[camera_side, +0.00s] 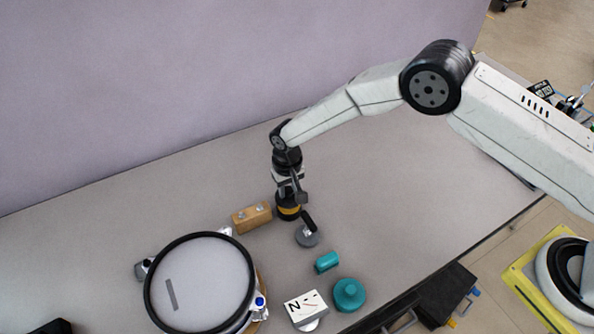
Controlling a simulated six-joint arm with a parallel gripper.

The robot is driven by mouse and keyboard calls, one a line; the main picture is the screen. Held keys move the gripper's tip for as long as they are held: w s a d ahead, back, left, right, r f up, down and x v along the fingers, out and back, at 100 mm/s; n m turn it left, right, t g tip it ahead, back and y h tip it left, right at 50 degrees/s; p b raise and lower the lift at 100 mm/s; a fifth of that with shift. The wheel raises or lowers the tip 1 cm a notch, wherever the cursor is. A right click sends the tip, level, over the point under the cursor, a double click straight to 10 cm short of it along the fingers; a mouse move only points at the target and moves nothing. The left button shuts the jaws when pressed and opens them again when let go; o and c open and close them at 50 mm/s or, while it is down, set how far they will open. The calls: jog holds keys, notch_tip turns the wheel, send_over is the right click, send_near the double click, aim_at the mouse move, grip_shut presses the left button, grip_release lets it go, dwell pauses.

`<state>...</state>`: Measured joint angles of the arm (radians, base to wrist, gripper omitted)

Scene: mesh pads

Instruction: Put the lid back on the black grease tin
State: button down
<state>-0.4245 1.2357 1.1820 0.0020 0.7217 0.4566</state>
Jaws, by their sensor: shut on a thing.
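The black grease tin (289,211) has a yellow-orange band and stands upright on the grey table, near the middle of the view. My gripper (299,193) points down at the tin's upper right side. Its jaws are shut on a small dark piece (302,198), which looks like the lid; its outline is hard to make out. My gripper hides part of the tin's top. I cannot tell whether the dark piece touches the tin.
A grey disc with a black handle (306,239) lies just in front of the tin. A wooden block (252,217) is to its left. The table's right is clear.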

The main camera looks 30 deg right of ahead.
jog(key=shift+f, duration=1.3)
jog(key=shift+f, duration=0.25)
dwell(1.3)
jog(key=shift+c, duration=1.6)
grip_release()
jog(key=shift+o, duration=0.2)
jog(key=shift+o, duration=1.4)
jog(key=shift+r, duration=0.1)
jog(key=shift+r, duration=3.4)
